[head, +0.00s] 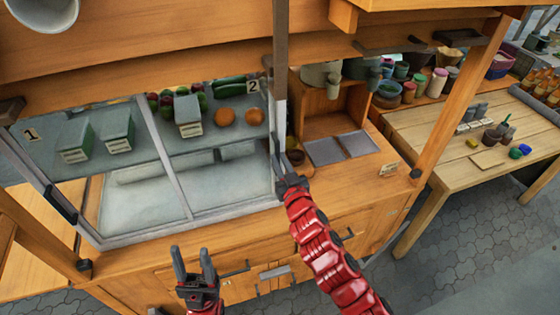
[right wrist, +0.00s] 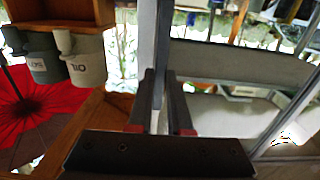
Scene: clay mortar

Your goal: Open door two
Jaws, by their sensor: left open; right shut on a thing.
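The glass case has two panes, marked 1 and 2. Door two (head: 222,160), marked 2, is the right-hand pane, beside the metal upright at the case's right edge. Door one (head: 105,170) is the left pane with a dark handle at its lower left. My right gripper (head: 281,158) is shut at the right edge of door two. In the right wrist view its fingers (right wrist: 160,100) close around a narrow grey strip of the door's edge or handle; which one is partly hidden. My left gripper (head: 192,268) is open and empty, low in front of the case.
Behind the panes stand small grey-green boxes (head: 117,130) and oranges (head: 225,117). Drawer handles (head: 275,272) sit below the case. An open wooden shelf (head: 330,110) lies right of the case. A wooden table (head: 470,140) with pots stands further right.

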